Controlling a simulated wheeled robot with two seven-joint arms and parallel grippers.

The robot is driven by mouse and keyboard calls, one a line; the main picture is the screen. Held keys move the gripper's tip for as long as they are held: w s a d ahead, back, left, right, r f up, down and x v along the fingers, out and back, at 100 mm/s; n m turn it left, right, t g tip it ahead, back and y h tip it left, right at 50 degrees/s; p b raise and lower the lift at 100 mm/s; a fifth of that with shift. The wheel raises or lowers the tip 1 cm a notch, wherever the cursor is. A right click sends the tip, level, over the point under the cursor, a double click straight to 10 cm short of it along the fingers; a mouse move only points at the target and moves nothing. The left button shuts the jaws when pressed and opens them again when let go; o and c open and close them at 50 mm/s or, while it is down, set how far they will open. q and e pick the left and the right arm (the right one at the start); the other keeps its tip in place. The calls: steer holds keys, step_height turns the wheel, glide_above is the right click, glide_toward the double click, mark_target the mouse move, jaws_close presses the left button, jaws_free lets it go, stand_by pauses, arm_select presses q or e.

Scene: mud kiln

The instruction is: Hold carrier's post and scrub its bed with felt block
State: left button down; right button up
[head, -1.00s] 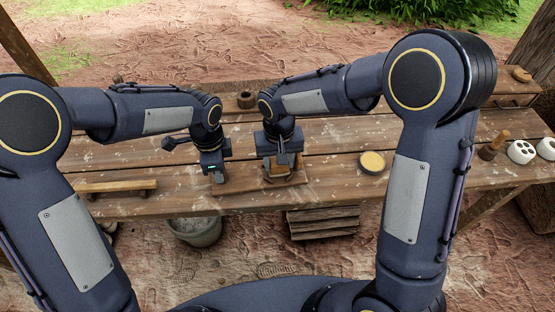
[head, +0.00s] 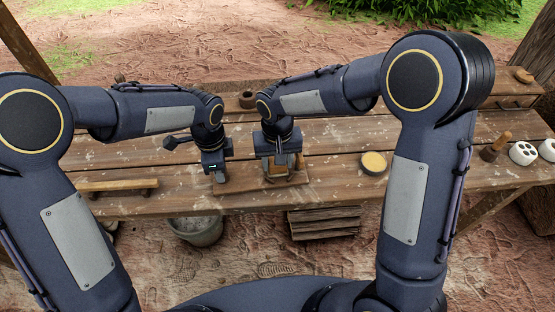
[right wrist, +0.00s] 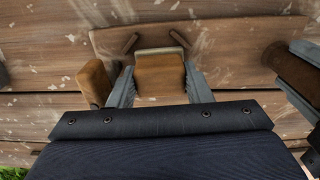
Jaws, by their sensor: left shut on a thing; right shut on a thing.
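The carrier (head: 243,188) is a flat reddish wooden board on the bench, also seen in the right wrist view (right wrist: 220,45). My left gripper (head: 218,178) is shut at its left end in the head view. A brown upright post (right wrist: 297,68) shows between its fingers in the right wrist view; the head view mostly hides it. My right gripper (head: 278,176) is shut on the tan felt block (right wrist: 160,75), low over the carrier's bed. Whether the block touches the bed is unclear. Two short dark pegs on the board flank the block in the right wrist view.
A brown wooden piece (right wrist: 95,83) stands close beside my right gripper. A round yellow-topped tin (head: 374,163), a wooden-handled tool (head: 495,147) and white holed pieces (head: 522,153) lie to the right. A wooden bar (head: 115,186) lies left. A bucket (head: 196,230) stands below.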

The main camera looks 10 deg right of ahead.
steer(key=shift+d, duration=0.4)
steer(key=shift+a, duration=0.4)
stand_by(0.4)
steer(key=shift+d, duration=0.2)
steer(key=shift+d, duration=0.2)
steer(key=shift+a, duration=0.15)
stand_by(0.4)
steer(key=shift+a, duration=0.25)
steer(key=shift+d, duration=0.15)
stand_by(0.4)
steer(key=shift+d, duration=0.25)
